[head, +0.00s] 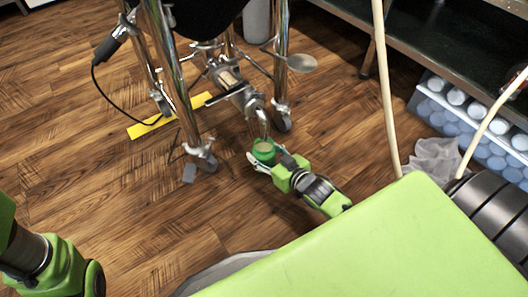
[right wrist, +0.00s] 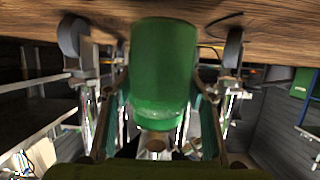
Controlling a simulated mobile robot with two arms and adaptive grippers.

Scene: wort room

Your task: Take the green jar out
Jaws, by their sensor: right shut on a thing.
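The green jar (head: 264,150) is low near the wooden floor, just in front of the metal-legged stand and below a pipe end. In the right wrist view the jar (right wrist: 163,62) fills the middle, between the two fingers. My right gripper (head: 264,163) reaches in from the lower right and is shut on the jar; its fingers (right wrist: 160,108) lie along both sides. In the head view I cannot tell whether the jar touches the floor. My left arm shows at the lower left, but its gripper is out of view.
The stand's chrome legs (head: 180,85) on castors surround the pipe (head: 240,95) behind the jar. A yellow strip (head: 165,121) and a black cable lie on the floor at left. A crate of white-topped bottles (head: 475,120) stands at right. Wooden floor (head: 120,200) is clear front left.

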